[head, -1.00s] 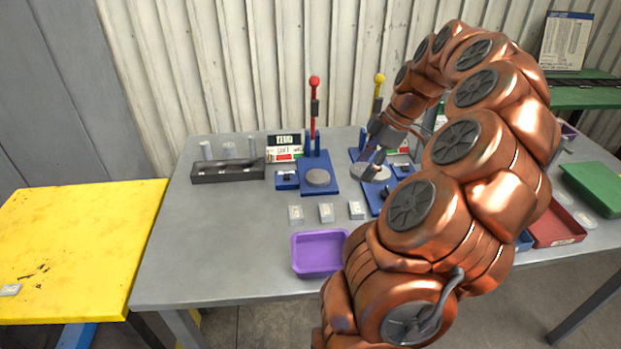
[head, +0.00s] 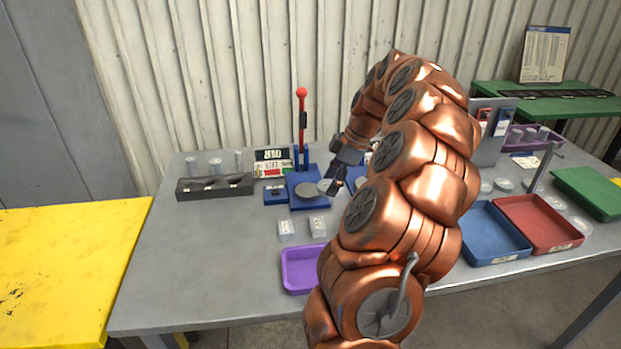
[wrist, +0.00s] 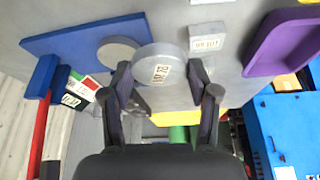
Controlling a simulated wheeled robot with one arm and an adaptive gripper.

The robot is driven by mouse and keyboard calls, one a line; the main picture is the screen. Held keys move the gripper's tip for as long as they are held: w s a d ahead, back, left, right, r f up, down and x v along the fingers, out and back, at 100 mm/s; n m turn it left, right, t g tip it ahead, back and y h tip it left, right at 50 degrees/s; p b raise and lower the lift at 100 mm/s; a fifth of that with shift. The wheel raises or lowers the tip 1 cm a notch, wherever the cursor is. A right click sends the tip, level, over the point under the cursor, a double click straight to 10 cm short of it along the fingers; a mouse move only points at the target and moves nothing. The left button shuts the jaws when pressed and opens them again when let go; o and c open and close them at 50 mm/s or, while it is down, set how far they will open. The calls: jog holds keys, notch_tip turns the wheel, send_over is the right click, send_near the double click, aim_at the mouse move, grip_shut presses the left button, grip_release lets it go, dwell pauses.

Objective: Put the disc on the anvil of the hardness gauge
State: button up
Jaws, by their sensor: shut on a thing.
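My gripper (head: 343,180) is shut on a grey disc with a white label (wrist: 158,68), between its two fingertips in the wrist view. In the head view the disc (head: 325,186) shows just right of the round grey anvil (head: 306,192) on the blue base of the red-levered hardness gauge (head: 302,125). In the wrist view the disc overlaps part of the anvil (wrist: 117,50); the height between them is hard to judge. A second gauge's blue base (head: 356,173) is mostly hidden behind my arm.
Small labelled blocks (head: 286,229) and a purple tray (head: 303,268) lie in front of the gauge. A dark rack (head: 214,187) and a sign (head: 272,162) stand to its left. Blue (head: 490,232) and red (head: 538,222) trays lie right. The table's left front is clear.

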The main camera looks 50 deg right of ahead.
jog(key=p, duration=0.2)
send_over(305, 190)
jog(key=d, duration=0.1)
jog(key=shift+s+d+f, duration=0.1)
jog(key=shift+s+f, duration=0.3)
jog(key=shift+s, duration=0.05)
jog(key=shift+f+p, duration=0.3)
jog(key=shift+f, duration=1.5)
jog(key=shift+f, duration=0.1)
jog(key=o, duration=1.5)
jog(key=shift+r, duration=0.25)
jog(key=shift+s+d+r, duration=0.15)
jog(key=shift+r, duration=0.15)
jog(key=shift+b+v, duration=1.1)
jog(key=shift+v, duration=4.4)
